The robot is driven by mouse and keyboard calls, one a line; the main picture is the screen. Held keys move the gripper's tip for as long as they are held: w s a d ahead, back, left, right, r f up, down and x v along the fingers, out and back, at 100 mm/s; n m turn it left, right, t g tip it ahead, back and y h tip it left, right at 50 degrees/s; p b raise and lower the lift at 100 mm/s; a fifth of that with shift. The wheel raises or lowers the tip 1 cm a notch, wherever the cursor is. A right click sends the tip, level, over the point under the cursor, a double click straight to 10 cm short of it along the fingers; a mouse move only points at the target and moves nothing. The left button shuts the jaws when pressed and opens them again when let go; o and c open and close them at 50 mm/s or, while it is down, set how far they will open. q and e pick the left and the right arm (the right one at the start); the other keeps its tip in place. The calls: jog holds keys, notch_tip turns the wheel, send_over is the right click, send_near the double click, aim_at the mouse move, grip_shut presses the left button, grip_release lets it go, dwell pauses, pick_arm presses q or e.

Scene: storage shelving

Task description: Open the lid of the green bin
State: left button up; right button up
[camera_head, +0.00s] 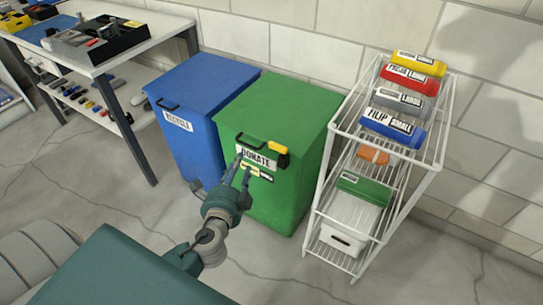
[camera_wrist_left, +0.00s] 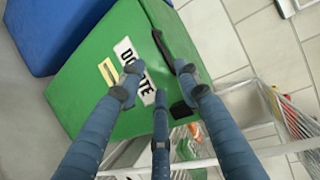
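The green bin (camera_head: 284,190) stands in the middle of the head view with its lid (camera_head: 277,107) shut. A black handle (camera_head: 250,142) sits at the lid's front edge, above a white DONATE label (camera_head: 257,158). My left gripper (camera_head: 239,172) is in front of the bin's front face, just below the handle. In the left wrist view my left gripper (camera_wrist_left: 152,85) has its three fingers spread and empty, with the bin (camera_wrist_left: 92,82), its label (camera_wrist_left: 137,75) and the black handle (camera_wrist_left: 161,46) beyond them. Contact with the bin cannot be told. My right gripper is out of view.
A blue recycling bin (camera_head: 197,92) stands close against the green bin's left side. A white table (camera_head: 140,33) is at upper left. A tiled wall (camera_head: 335,45) is behind the bins.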

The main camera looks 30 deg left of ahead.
aim_at(247, 146)
pick_arm(q)
jog(key=shift+b+x, duration=0.3)
jog(key=shift+x, duration=5)
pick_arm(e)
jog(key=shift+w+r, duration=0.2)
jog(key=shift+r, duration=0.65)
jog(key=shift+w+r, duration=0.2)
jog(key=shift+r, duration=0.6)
pick_arm(q)
jog(key=shift+w+r, duration=0.1)
jog(key=shift+r, duration=0.1)
jog(key=shift+c, duration=0.3)
grip_shut()
